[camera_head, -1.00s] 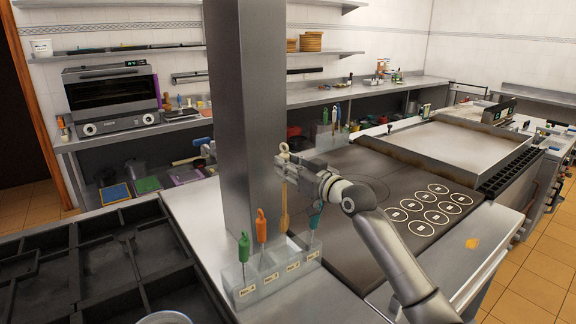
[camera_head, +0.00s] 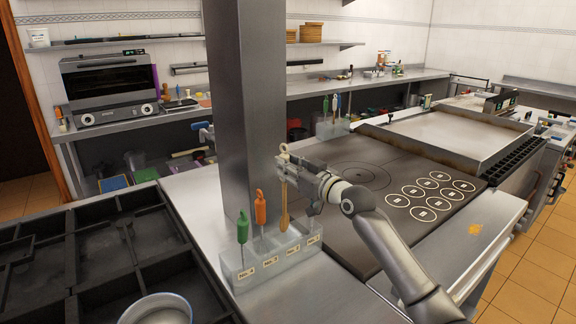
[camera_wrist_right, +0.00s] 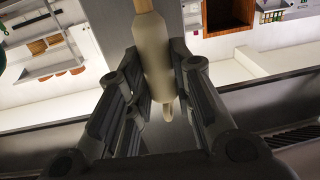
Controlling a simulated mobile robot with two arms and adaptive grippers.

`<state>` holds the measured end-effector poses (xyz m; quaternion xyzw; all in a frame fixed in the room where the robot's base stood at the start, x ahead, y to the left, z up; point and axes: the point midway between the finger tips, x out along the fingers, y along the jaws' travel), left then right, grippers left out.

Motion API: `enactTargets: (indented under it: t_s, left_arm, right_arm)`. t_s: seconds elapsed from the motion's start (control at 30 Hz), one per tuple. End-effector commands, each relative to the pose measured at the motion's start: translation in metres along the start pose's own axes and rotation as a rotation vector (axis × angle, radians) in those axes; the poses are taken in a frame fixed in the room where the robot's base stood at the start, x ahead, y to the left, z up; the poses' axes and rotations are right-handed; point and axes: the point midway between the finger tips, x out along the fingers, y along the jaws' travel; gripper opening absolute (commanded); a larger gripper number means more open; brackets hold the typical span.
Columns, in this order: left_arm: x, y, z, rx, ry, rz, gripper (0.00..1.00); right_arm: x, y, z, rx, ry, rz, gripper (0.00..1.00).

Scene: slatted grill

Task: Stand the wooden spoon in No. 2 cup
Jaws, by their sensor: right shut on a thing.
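The wooden spoon (camera_head: 284,208) hangs upright from my right gripper (camera_head: 288,168), which is shut on its handle. In the right wrist view, the pale handle (camera_wrist_right: 153,50) lies between the two fingers (camera_wrist_right: 158,95). The clear rack of cups (camera_head: 238,278) carries labels No. 4 to No. 1 from left to right. The spoon's lower end is at the mouth of No. 2 cup (camera_head: 293,249); I cannot tell how far inside it is. My left gripper is not clearly visible.
A green-handled utensil (camera_head: 243,227) stands in No. 4 cup and an orange-handled one (camera_head: 261,207) in No. 3. A steel column (camera_head: 245,110) rises behind the rack. A pot (camera_head: 158,308) is front left.

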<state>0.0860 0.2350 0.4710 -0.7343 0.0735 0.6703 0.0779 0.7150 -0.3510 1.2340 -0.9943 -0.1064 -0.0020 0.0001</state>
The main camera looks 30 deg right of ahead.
Motion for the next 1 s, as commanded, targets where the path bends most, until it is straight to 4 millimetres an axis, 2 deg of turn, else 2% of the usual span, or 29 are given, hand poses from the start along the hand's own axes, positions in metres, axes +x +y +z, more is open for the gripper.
enactTargets:
  t_s: [1.0]
  left_arm:
    - [0.048,0.0,0.004,0.002,0.001,0.0,0.64]
  right_arm:
    - [0.0,0.0,0.064,0.001,0.0,0.0,0.0]
